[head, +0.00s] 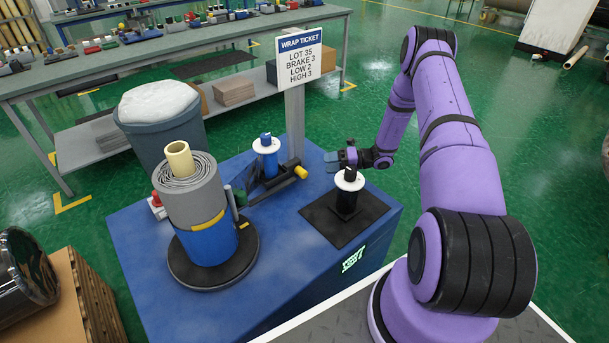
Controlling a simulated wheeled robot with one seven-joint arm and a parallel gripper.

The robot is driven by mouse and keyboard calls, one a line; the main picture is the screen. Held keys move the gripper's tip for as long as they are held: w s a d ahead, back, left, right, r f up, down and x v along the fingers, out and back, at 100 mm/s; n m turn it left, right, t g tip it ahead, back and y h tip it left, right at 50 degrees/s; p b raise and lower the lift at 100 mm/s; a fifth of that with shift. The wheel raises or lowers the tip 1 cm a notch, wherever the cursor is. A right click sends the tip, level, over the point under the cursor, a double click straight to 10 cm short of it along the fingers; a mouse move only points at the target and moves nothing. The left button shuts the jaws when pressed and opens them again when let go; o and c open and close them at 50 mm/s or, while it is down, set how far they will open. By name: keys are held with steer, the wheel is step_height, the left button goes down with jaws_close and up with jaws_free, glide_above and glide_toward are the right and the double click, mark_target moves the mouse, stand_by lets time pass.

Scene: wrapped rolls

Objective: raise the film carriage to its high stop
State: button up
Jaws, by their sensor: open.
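The wrapping machine has a blue deck (300,225). A grey roll (190,200) with a cream core stands upright on its black turntable, with blue film (208,243) around its lower part. Beside the roll is a slim upright with a dark green roller (240,197); a dark arm with a yellow end (301,172) reaches right from there. I cannot tell which part is the film carriage. My gripper (335,162) is open, just behind and left of a black knob on a white disc (348,182); contact cannot be told.
A wrap ticket sign (301,60) on a grey post reads brake 3, low 2, high 3. A blue knob on a white disc (266,146) stands left of the post. A grey bin (160,125) and a long bench (190,45) are behind. Cardboard (85,300) is at left.

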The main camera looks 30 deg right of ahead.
mark_target(304, 174)
steer(key=f+m, duration=0.1)
steer(key=f+t, duration=0.1)
steer(key=f, duration=0.1)
steer(key=d+f+m, duration=0.1)
steer(key=shift+s+f+m+t, duration=0.15)
steer(key=shift+s+m+t, duration=0.15)
steer(key=shift+s, duration=0.1)
steer(key=shift+f, duration=0.15)
steer(key=x, duration=1)
steer(key=shift+w+a+f, duration=0.1)
steer(key=shift+w+a, duration=0.1)
steer(key=shift+w, duration=0.1)
